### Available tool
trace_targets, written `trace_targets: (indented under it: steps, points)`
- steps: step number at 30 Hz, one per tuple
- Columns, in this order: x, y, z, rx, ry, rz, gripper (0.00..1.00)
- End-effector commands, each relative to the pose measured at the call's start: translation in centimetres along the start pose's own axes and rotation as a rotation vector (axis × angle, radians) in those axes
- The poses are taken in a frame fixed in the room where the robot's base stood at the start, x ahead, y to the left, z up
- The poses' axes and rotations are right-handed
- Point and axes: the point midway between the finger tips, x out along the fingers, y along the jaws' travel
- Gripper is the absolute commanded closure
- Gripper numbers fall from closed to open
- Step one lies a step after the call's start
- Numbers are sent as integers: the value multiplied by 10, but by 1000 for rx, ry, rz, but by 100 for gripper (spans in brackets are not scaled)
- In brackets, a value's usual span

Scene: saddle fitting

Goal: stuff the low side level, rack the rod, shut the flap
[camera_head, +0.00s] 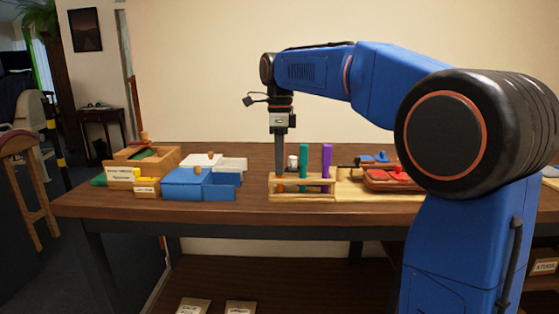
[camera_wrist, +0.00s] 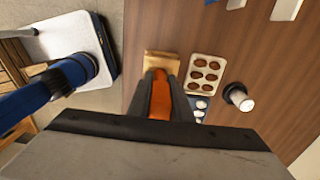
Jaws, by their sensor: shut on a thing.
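My gripper (camera_head: 280,170) points straight down at the left end of a wooden rack (camera_head: 318,199). It is shut on an orange rod (camera_wrist: 159,98), which shows between the fingers in the wrist view. The rod's lower part shows orange at the rack's left end in the head view; I cannot tell whether it is seated. A teal rod (camera_head: 304,158) and a purple rod (camera_head: 326,160) stand upright in the rack. A red padded piece (camera_head: 390,180) lies on a wooden board to the right. I cannot make out the flap or the low side.
Left of the rack are a blue box (camera_head: 188,188), a white box (camera_head: 232,163) and a labelled wooden box (camera_head: 119,173). In the wrist view a pale tray (camera_wrist: 205,60) holds several brown rounds, beside a white-topped cylinder (camera_wrist: 240,98). Bare tabletop lies along the front edge.

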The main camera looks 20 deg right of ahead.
Motion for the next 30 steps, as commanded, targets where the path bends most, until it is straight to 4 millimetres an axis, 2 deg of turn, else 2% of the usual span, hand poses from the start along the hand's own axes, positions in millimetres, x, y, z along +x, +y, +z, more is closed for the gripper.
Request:
trace_targets:
  steps: [13,14,16,26,30]
  points:
    - [4,0,0,0,0,0,97]
    - [4,0,0,0,0,0,77]
    - [4,0,0,0,0,0,60]
    - [2,0,0,0,0,0,60]
    - [-8,-1,0,0,-1,-2,60]
